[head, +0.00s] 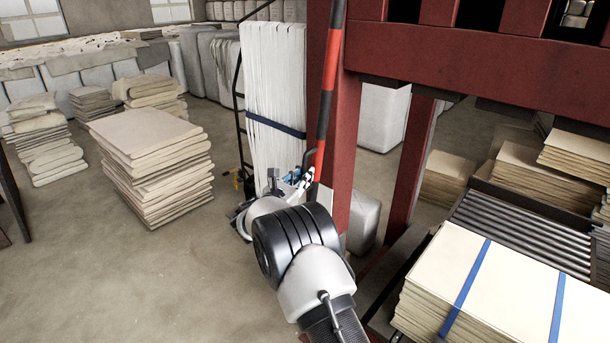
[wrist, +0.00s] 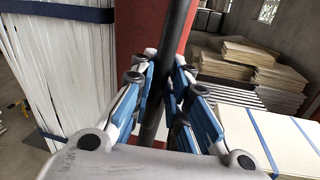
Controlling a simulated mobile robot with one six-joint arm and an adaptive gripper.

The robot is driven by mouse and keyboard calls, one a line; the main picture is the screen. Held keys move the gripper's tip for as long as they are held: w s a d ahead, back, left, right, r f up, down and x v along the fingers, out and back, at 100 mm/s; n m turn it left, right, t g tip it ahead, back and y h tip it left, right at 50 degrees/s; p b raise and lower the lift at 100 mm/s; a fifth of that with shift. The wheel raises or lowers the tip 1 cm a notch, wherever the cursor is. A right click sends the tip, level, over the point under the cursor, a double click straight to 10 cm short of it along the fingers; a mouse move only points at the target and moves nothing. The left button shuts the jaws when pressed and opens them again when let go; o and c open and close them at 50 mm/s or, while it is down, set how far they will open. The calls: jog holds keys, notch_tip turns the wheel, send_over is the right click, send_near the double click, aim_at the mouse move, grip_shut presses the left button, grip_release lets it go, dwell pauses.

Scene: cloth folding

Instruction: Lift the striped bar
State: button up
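The striped bar (head: 328,85), banded red and black, stands nearly upright and leans slightly beside a red post. Its lower part meets my gripper (head: 303,178) at the end of my arm. In the wrist view a dark section of the bar (wrist: 176,30) runs down between the two blue-padded fingers of my gripper (wrist: 166,72). The fingers are drawn in close on both sides of it, and the gripper looks shut on the bar. The exact contact is partly hidden by the fingers. The bar's lower end is hidden behind the gripper.
A red frame (head: 480,62) stands just behind and right of the bar. A strapped white stack (head: 270,85) is close on the left. A folded cloth pile (head: 150,165) stands farther left. A roller conveyor (head: 520,235) and blue-strapped stack (head: 500,285) are at right. Floor lies open at front left.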

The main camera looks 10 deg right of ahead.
jog(key=shift+o, duration=2)
jog(key=shift+d+r, duration=0.1)
jog(key=shift+r, duration=0.05)
jog(key=v, duration=1.2)
jog(key=shift+w, duration=0.1)
